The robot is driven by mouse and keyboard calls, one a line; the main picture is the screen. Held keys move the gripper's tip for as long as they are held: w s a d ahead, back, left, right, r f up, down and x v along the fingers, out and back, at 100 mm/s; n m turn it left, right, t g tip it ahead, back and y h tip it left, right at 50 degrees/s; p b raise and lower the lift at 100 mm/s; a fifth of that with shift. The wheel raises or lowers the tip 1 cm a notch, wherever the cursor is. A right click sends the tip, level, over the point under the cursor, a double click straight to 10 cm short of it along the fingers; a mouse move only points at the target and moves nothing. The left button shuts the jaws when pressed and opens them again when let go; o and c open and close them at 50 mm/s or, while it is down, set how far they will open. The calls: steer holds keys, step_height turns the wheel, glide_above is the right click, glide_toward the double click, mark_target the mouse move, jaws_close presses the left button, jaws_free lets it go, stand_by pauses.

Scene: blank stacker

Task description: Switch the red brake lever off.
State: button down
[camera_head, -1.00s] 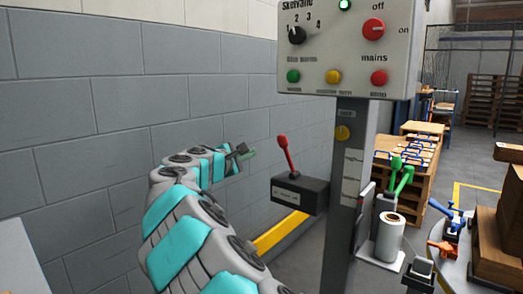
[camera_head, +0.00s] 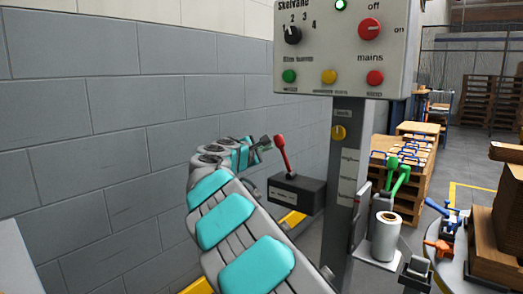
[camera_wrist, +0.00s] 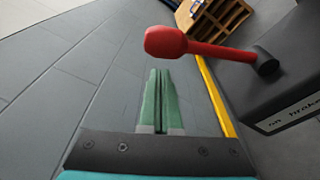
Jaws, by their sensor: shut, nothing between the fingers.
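The red brake lever (camera_head: 281,151) stands up from a dark box (camera_head: 297,194) fixed to the grey post, leaning to the left at its top. In the wrist view the lever (camera_wrist: 203,48) lies across the upper right, its rounded knob to the left and its pivot at the dark box (camera_wrist: 275,95). A label on the box is partly readable, with "on" and "brake". My gripper (camera_head: 268,142) is shut and empty, just left of the lever knob.
A control panel (camera_head: 340,50) with knobs and buttons tops the grey post (camera_head: 345,170). A grey block wall (camera_head: 100,130) runs along the left. A white roll (camera_head: 385,236) and green-handled levers (camera_head: 398,175) stand right of the post. A yellow rail (camera_head: 292,219) runs low behind.

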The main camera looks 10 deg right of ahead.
steer(key=shift+s+d+r, duration=0.35)
steer(key=shift+s+d, duration=0.05)
steer(key=shift+s, duration=0.2)
